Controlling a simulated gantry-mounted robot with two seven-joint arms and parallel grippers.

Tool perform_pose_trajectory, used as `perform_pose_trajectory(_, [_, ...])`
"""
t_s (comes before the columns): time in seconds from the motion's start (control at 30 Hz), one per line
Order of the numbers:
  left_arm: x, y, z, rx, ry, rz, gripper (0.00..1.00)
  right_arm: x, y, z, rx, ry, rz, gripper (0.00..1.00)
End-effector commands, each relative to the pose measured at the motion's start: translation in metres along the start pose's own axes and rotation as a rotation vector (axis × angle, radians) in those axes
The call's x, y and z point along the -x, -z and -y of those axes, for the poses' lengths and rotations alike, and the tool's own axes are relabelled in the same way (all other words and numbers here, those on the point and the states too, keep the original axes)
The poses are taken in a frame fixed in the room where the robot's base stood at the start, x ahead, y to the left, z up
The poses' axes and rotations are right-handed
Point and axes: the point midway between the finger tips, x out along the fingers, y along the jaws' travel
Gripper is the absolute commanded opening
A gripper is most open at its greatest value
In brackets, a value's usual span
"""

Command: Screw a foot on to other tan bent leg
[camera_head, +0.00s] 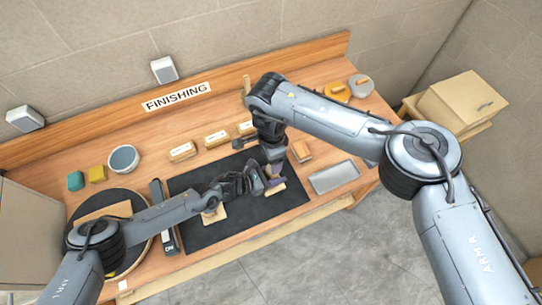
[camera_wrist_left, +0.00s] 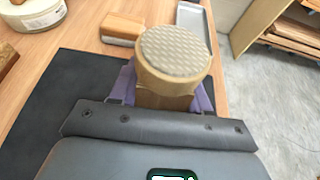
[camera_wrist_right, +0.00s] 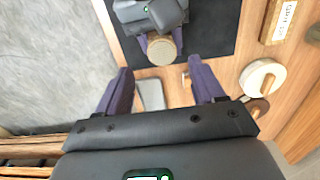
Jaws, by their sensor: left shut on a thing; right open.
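My left gripper (camera_head: 264,182) is over the front right part of the black mat. It is shut on a tan piece (camera_wrist_left: 160,95) with a round, textured pad (camera_wrist_left: 176,50) at its end. Most of this piece is hidden by the gripper, so I cannot tell how much of a bent leg it includes. The round pad also shows in the right wrist view (camera_wrist_right: 162,50). My right gripper (camera_wrist_right: 160,75) is open and empty, its purple fingers apart, a short way from the pad. Another tan piece (camera_head: 213,214) lies on the mat, partly covered by my left arm.
A grey tray (camera_head: 334,177) and a wooden block (camera_head: 301,151) lie right of the black mat (camera_head: 190,235). Several labelled wooden blocks (camera_head: 182,151) stand behind it. A bowl (camera_head: 123,159) and a black round board (camera_head: 140,205) are at the left. Two round-topped items (camera_head: 361,86) stand back right.

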Motion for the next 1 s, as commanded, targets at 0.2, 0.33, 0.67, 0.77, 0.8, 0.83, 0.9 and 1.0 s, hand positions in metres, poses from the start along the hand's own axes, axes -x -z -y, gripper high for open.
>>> perform_pose_trajectory(0.2, [0.0, -0.001, 0.0, 0.0, 0.0, 0.002, 0.0, -0.003, 0.0, 0.0, -0.002, 0.0, 0.001, 0.68])
perform_pose_trajectory(0.33, [0.0, -0.001, 0.0, 0.0, 0.0, 0.002, 0.0, -0.013, 0.0, 0.0, -0.003, -0.001, 0.001, 0.68])
perform_pose_trajectory(0.67, [0.0, -0.001, 0.0, 0.0, 0.0, 0.002, 0.0, -0.055, 0.0, 0.0, -0.004, -0.001, 0.0, 0.68])
perform_pose_trajectory(0.77, [0.0, -0.001, 0.0, 0.0, 0.0, 0.002, 0.0, -0.066, 0.0, 0.0, -0.004, -0.002, 0.001, 0.68])
perform_pose_trajectory(0.8, [0.0, -0.001, 0.0, 0.0, 0.0, 0.002, 0.0, -0.069, 0.0, 0.0, -0.004, -0.001, 0.001, 0.68])
perform_pose_trajectory(0.83, [0.0, -0.001, 0.0, 0.0, 0.0, 0.002, 0.0, -0.071, 0.0, 0.0, -0.004, 0.0, 0.001, 0.68])
perform_pose_trajectory(0.9, [0.0, -0.001, 0.0, 0.0, 0.0, 0.002, 0.0, -0.076, 0.0, 0.0, -0.004, 0.0, 0.001, 0.68])
perform_pose_trajectory(1.0, [0.0, -0.001, 0.0, 0.0, 0.0, 0.002, 0.0, -0.079, 0.0, 0.0, -0.003, 0.0, 0.0, 0.68])
